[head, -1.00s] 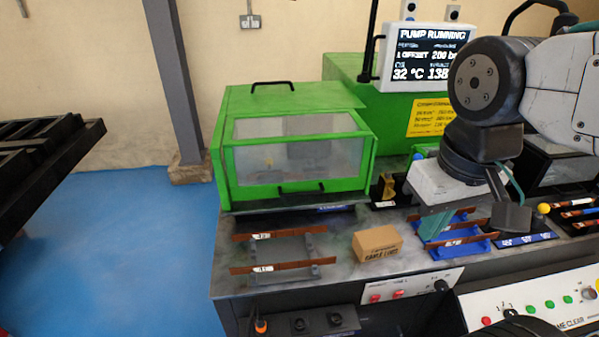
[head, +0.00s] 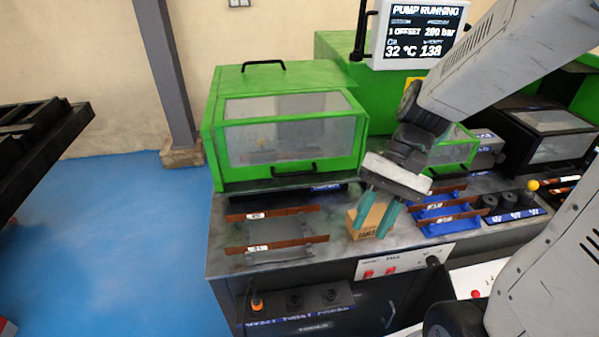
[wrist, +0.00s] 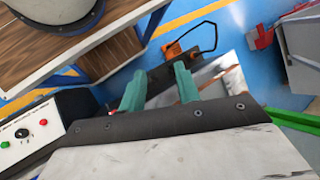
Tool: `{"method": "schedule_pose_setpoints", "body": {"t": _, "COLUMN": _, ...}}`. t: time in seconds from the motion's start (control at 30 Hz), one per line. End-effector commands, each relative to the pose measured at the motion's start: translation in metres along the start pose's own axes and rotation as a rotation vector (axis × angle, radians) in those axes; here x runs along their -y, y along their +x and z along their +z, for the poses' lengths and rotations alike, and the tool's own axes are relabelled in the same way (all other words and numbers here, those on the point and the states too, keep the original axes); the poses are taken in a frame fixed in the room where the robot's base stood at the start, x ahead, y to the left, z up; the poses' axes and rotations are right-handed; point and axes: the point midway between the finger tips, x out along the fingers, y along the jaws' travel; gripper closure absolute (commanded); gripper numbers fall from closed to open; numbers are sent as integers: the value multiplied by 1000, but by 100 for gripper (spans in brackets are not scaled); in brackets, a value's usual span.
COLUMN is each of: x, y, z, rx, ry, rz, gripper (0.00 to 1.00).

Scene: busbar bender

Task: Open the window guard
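The window guard (head: 290,128) is a green frame with a clear panel on the front of the green machine at the left of the bench. It looks shut. A black handle (head: 294,169) runs along its lower edge. My gripper (head: 374,226) points down, right of and nearer than the guard, in front of the cardboard box in the head view. Its teal fingers are apart, and the wrist view also shows the gripper (wrist: 160,80) open with nothing held. A green edge (wrist: 295,118) shows at the right of the wrist view; I cannot tell which part it is.
Copper bars rest on a grey rack (head: 280,232) in front of the guard. The cardboard box (head: 357,217) stands right of it. A blue rack (head: 445,212) with bars and a smaller green guard (head: 455,147) are further right. A black handle (head: 263,64) tops the machine.

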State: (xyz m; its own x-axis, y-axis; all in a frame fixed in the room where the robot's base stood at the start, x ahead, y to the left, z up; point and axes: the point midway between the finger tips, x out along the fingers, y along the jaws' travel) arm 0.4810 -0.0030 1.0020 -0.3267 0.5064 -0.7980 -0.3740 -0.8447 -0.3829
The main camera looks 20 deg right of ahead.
Motion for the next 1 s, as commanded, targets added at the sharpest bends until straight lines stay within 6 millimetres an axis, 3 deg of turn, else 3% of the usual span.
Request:
{"method": "schedule_pose_setpoints", "body": {"t": 0.13, "x": 14, "y": 16, "z": -34, "rx": 96, "ry": 53, "rz": -238, "gripper": 68}}
{"method": "schedule_pose_setpoints", "body": {"t": 0.33, "x": 31, "y": 27, "z": -93, "rx": 107, "ry": 102, "rz": -596, "gripper": 68}}
{"method": "schedule_pose_setpoints", "body": {"t": 0.63, "x": 36, "y": 15, "z": -197, "rx": -180, "ry": 96, "rz": -1049, "gripper": 68}}
{"method": "schedule_pose_setpoints", "body": {"t": 0.8, "x": 44, "y": -13, "z": -222, "rx": -388, "ry": -9, "rz": -1135, "gripper": 68}}
{"method": "schedule_pose_setpoints", "body": {"t": 1.0, "x": 51, "y": -12, "z": -224, "rx": -436, "ry": -76, "rz": -1130, "gripper": 68}}
